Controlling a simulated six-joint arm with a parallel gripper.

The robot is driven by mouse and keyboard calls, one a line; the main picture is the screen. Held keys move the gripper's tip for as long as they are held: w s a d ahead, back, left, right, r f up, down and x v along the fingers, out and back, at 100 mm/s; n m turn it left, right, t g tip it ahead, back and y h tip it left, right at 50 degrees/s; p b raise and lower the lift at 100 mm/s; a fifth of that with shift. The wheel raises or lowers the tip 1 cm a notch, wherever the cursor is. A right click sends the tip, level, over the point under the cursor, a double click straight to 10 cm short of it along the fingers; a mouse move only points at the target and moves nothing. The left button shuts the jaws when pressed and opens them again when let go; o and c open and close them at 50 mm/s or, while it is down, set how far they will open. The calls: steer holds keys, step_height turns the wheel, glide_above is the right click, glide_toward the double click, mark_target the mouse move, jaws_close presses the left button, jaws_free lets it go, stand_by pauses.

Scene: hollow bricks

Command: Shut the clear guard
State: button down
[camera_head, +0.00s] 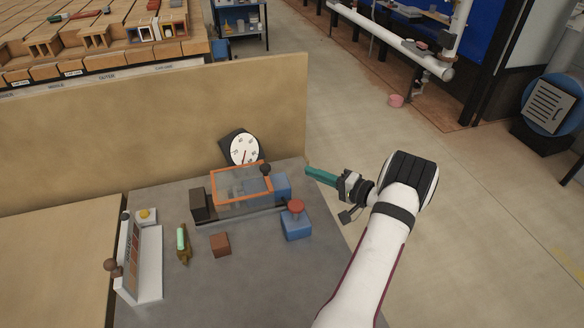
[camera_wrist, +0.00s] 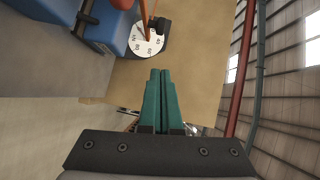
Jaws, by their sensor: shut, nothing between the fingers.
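The clear guard (camera_head: 243,184) is a see-through panel with an orange frame. It stands over a low machine on the grey bench, between a dark block (camera_head: 199,206) and a blue block (camera_head: 283,187). A dark round knob (camera_head: 265,169) is at its upper right corner. I cannot tell its exact tilt. My gripper (camera_head: 308,171) has teal fingers, shut and empty, right of the guard and apart from it, by the bench's right edge. In the wrist view the shut fingers (camera_wrist: 161,72) point towards the dial; part of an orange bar (camera_wrist: 143,12) shows there.
A white dial gauge (camera_head: 244,149) stands behind the guard, before a tan partition (camera_head: 160,110). A blue box with a red button (camera_head: 296,220) stands in front, right. A brown cube (camera_head: 220,244), a green-and-brass vial (camera_head: 182,242) and a white panel (camera_head: 142,262) are farther left.

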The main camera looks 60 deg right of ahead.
step_height(320, 180, up, 9)
steer(key=w+a+n+g, duration=0.1)
steer(key=a+n+g, duration=0.3)
steer(key=g, duration=0.6)
steer(key=shift+n, duration=0.7)
steer(key=x, duration=0.4)
steer(key=w+x, duration=0.1)
steer(key=x, duration=0.3)
steer(key=w+r+x, duration=0.1)
steer(key=x, duration=0.2)
steer(key=shift+w+f, duration=0.2)
steer(key=shift+w+a, duration=0.1)
steer(key=shift+w, duration=0.35)
